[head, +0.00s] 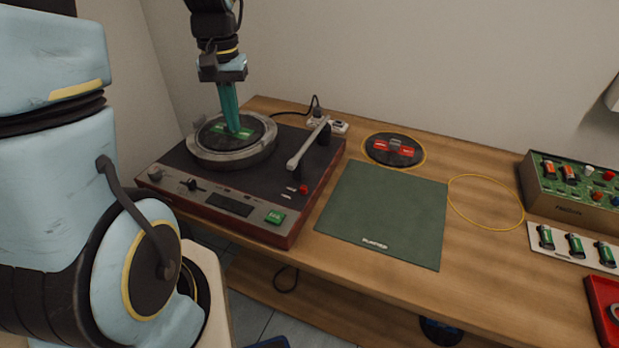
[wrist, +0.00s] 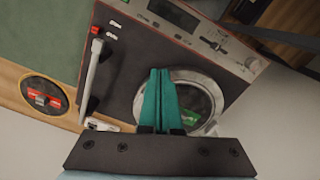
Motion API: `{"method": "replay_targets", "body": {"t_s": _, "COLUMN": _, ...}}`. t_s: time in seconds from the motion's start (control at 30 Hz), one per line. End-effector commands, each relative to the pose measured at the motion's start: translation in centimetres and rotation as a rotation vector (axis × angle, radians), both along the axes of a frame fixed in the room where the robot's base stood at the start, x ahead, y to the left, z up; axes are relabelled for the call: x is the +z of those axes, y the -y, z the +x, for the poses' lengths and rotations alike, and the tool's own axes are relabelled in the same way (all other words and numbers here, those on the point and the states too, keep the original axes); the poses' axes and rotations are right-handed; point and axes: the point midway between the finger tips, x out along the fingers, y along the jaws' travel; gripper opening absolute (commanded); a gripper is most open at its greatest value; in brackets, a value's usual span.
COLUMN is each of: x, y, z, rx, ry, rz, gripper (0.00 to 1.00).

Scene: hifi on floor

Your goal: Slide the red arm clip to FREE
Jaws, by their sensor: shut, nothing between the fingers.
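The red arm clip (head: 303,189) is a small red piece on the right front of the dark turntable deck (head: 262,170). Small pale labels lie beside it, too small to read. The clip also shows in the wrist view (wrist: 96,30), just beyond the end of the pale tonearm (wrist: 92,72). In the head view the tonearm (head: 309,145) ends a little behind the clip. My gripper (head: 235,131) has teal fingers, shut and empty, pointing down over the platter, well left of the clip. In the wrist view its fingertips (wrist: 160,72) are together. Contact with the record below is unclear.
The silver platter (head: 232,160) carries a dark record with a green label. A green mat (head: 385,210) lies right of the turntable. Behind it is a dark disc with red pieces (head: 394,150). A green panel box (head: 575,185) stands far right.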

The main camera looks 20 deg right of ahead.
Motion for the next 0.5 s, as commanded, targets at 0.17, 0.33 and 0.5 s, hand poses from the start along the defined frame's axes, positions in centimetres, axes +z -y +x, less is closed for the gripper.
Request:
{"method": "replay_targets", "body": {"t_s": 0.17, "x": -2.4, "y": 8.2, "z": 0.8, "rx": -0.17, "ry": -0.083, "rz": 0.044, "gripper": 0.0}}
{"method": "replay_targets", "body": {"t_s": 0.33, "x": -3.8, "y": 14.4, "z": -0.1, "rx": -0.294, "ry": -0.142, "rz": 0.088, "gripper": 0.0}}
{"method": "replay_targets", "body": {"t_s": 0.5, "x": -4.4, "y": 17.7, "z": -1.1, "rx": -0.361, "ry": -0.173, "rz": 0.117, "gripper": 0.0}}
